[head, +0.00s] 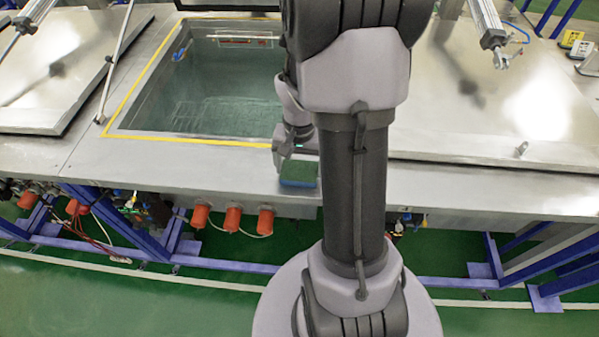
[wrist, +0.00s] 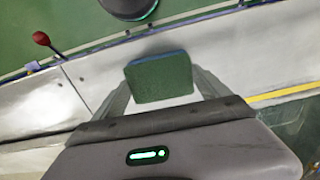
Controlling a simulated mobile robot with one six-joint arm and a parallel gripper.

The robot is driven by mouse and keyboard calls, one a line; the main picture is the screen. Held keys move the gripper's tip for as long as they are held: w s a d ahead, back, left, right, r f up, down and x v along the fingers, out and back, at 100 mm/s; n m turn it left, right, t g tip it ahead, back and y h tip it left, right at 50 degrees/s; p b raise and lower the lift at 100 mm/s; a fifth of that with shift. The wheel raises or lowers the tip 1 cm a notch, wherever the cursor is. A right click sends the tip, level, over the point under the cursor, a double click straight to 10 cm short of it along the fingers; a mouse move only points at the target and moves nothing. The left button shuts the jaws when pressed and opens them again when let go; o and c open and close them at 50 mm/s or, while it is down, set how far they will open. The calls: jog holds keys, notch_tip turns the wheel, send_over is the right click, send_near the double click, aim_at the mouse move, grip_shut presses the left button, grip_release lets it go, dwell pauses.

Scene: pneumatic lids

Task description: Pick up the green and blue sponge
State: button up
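The green and blue sponge (head: 299,174) lies on the steel front ledge, green side up with blue along its lower edge. In the head view my gripper (head: 280,161) is at the sponge's left end, partly hidden by my arm. In the wrist view the sponge (wrist: 160,79) shows between the two spread fingers of my gripper (wrist: 160,84), one finger on each side. The fingers look open. I cannot tell whether either touches the sponge.
An open tank (head: 225,95) with a yellow-edged rim lies behind the ledge. Steel lids flank it, the left lid (head: 65,70) and the right lid (head: 500,100). Orange caps (head: 233,218) and a blue frame (head: 130,235) are below the ledge. The ledge left of the sponge is clear.

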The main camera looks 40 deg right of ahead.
aim_at(300, 170)
jog(key=c, duration=0.5)
jog(key=shift+r, duration=0.2)
notch_tip(300, 170, up, 3)
jog(key=shift+r+p, duration=0.2)
jog(key=shift+p, duration=0.65)
jog(key=s+d+p, duration=0.1)
jog(key=s+d, duration=0.1)
jog(key=s, duration=0.5)
jog(key=s+d+r, duration=0.1)
jog(key=s+d, duration=0.1)
jog(key=s, duration=0.6)
jog(key=shift+s+d+p, duration=0.2)
jog(key=shift+d+p, duration=0.15)
